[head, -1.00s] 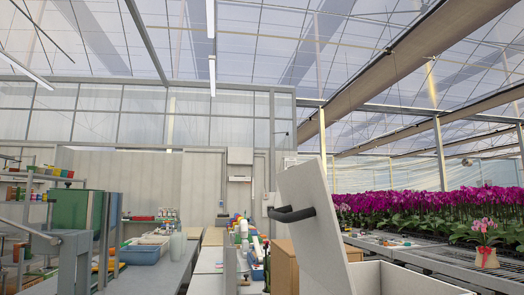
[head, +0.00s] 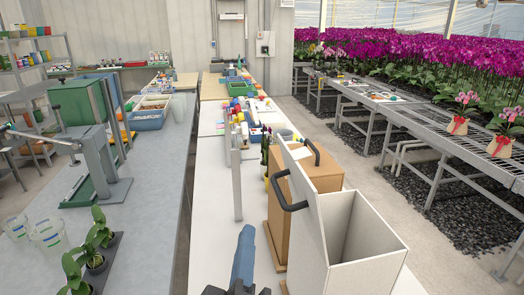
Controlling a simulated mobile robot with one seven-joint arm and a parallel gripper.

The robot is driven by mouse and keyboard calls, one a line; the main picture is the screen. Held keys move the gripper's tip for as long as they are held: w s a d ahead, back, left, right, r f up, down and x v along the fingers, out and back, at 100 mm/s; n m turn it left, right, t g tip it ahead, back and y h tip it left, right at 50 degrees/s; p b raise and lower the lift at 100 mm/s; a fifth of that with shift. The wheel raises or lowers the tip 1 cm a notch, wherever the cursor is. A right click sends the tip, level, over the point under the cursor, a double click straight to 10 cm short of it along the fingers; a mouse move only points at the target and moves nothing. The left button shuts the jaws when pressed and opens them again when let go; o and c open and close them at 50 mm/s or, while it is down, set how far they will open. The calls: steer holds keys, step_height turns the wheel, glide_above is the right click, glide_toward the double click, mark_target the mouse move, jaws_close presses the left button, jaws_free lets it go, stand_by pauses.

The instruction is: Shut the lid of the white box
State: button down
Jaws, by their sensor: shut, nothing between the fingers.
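The white box (head: 370,250) stands at the front right on the white bench, and its dark inside is visible from above. Its lid (head: 307,225) is up, standing steeply along the box's left side. A black bar handle (head: 290,192) sits on the lid's outer, left face. My gripper (head: 243,258) shows at the bottom edge as a blue part on a dark body. It is shut and empty, left of the lid and apart from it. Its rear is cut off by the frame.
A brown box (head: 315,182) stands close behind the white box. A grey post (head: 237,185) rises left of it. Bottles and small pots (head: 245,118) line the bench further back.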

steer(key=r+p, duration=0.1)
steer(key=n+p, duration=0.1)
steer(key=p, duration=0.1)
steer(key=s+a+r+g+p, duration=0.1)
steer(key=shift+r, duration=0.35)
steer(key=w+d+f+p, duration=0.2)
steer(key=w+d+p, duration=0.2)
steer(key=w, duration=0.6)
steer(key=shift+w+f+p, duration=0.2)
steer(key=shift+w+p, duration=0.15)
steer(key=shift+p, duration=0.35)
steer(key=shift+r, duration=0.1)
steer(key=shift+d+r, duration=0.25)
steer(key=shift+d, duration=0.1)
steer(key=shift+w+d+r+p, duration=0.1)
steer(key=shift+d+r+p, duration=0.05)
steer(key=shift+p, duration=0.15)
